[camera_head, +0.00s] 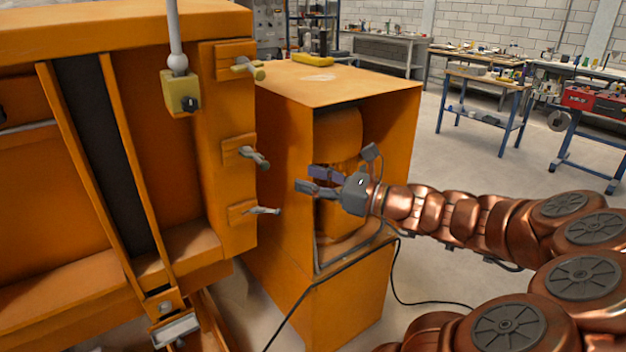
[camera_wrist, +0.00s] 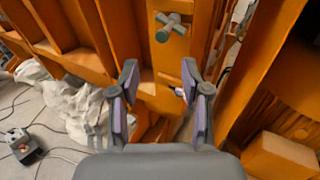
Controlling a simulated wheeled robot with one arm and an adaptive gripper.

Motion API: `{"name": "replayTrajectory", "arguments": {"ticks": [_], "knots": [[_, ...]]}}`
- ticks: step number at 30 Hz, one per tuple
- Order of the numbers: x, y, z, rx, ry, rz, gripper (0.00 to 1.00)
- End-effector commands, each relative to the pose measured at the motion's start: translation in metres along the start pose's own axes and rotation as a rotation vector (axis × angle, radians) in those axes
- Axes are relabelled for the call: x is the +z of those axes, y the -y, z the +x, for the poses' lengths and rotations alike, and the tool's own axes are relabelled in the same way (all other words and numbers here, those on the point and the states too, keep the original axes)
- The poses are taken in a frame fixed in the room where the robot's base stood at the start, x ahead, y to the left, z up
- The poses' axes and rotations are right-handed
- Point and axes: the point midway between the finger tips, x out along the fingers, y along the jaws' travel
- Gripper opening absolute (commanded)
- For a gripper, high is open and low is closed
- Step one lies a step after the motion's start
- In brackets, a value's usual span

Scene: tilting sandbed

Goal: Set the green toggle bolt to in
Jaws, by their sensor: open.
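The green toggle bolt (camera_head: 255,157) appears to be the middle of three toggle bolts on the orange post, a dull grey-green handle on an orange plate. In the wrist view a teal-green toggle bolt (camera_wrist: 170,27) shows at the top, above and beyond my fingertips, apart from them. My gripper (camera_head: 312,180) is open and empty, to the right of the post and slightly below the middle bolt's height. Its two fingers (camera_wrist: 160,76) frame the lower part of the orange post. I cannot tell whether the green bolt is in or out.
A yellowish toggle bolt (camera_head: 247,68) is above and a bluish-grey toggle bolt (camera_head: 262,210) below. The lower one also shows beside my right finger (camera_wrist: 179,92). A yellow pendant box (camera_head: 180,92) hangs at left. An orange cabinet (camera_head: 365,90) stands close behind my gripper.

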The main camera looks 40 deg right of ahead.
Motion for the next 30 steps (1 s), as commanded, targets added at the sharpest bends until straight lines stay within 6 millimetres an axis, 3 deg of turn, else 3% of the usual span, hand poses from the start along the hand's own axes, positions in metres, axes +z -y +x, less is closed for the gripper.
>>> {"name": "replayTrajectory", "arguments": {"ticks": [3,8,16,24,30], "knots": [[0.000,0.000,0.000,0.000,0.000,0.000,0.45],[-0.002,0.006,0.000,0.007,0.017,-0.056,0.28],[-0.008,0.045,-0.009,0.043,0.142,-0.499,0.00],[-0.025,0.078,-0.018,0.062,0.278,-1.026,0.00],[-0.039,0.089,-0.021,0.067,0.349,-1.320,0.00]]}}
